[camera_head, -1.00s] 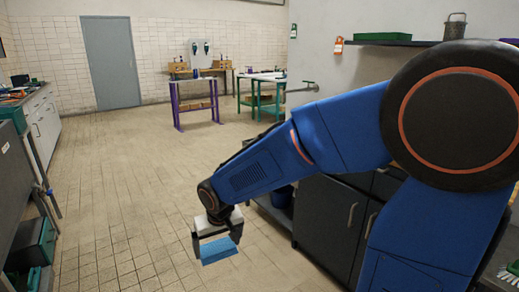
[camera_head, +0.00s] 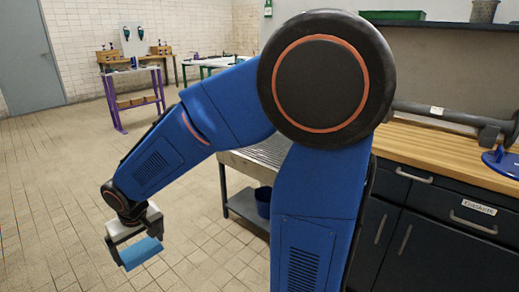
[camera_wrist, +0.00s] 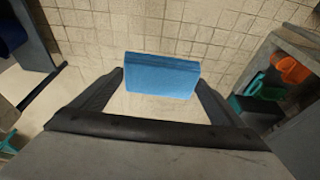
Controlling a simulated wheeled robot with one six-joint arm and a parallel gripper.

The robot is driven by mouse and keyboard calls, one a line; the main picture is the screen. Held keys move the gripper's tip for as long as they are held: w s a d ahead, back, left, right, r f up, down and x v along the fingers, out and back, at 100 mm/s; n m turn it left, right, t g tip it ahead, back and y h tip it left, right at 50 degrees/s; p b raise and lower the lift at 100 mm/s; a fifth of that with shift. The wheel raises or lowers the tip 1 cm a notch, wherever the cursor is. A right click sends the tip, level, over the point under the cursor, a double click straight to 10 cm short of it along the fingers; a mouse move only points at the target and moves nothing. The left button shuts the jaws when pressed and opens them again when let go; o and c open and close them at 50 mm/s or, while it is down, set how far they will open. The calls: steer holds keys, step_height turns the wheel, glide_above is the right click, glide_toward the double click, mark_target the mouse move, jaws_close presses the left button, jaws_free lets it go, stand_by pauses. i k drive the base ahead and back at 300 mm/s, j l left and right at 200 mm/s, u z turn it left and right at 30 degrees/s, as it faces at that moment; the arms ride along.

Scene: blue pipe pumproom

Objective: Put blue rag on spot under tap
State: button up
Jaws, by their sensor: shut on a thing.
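The blue rag (camera_head: 143,256) is a flat, folded block. My gripper (camera_head: 138,247) is shut on it and holds it in the air, above the tiled floor and left of the slatted metal table. The wrist view shows the rag (camera_wrist: 162,84) between the fingertips of my gripper (camera_wrist: 160,76), with floor tiles below it. I see no tap and no marked spot in the views from now; my arm covers the middle of the head view.
A slatted metal table (camera_head: 266,153) with a blue bucket (camera_head: 263,200) on its lower shelf stands behind my arm. A wooden worktop (camera_head: 440,148) over dark cabinets (camera_head: 410,215) is at right. A purple-legged bench (camera_head: 137,98) is further back. The floor at left is clear.

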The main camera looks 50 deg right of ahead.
mark_target(268, 154)
steer(key=i+l+z, duration=0.1)
steer(key=i+z, duration=0.65)
steer(key=i, duration=0.15)
steer(key=i+j+z, duration=0.35)
steer(key=z, duration=0.35)
steer(key=i+z, duration=0.15)
steer(key=z, duration=0.6)
steer(key=i+j, duration=0.05)
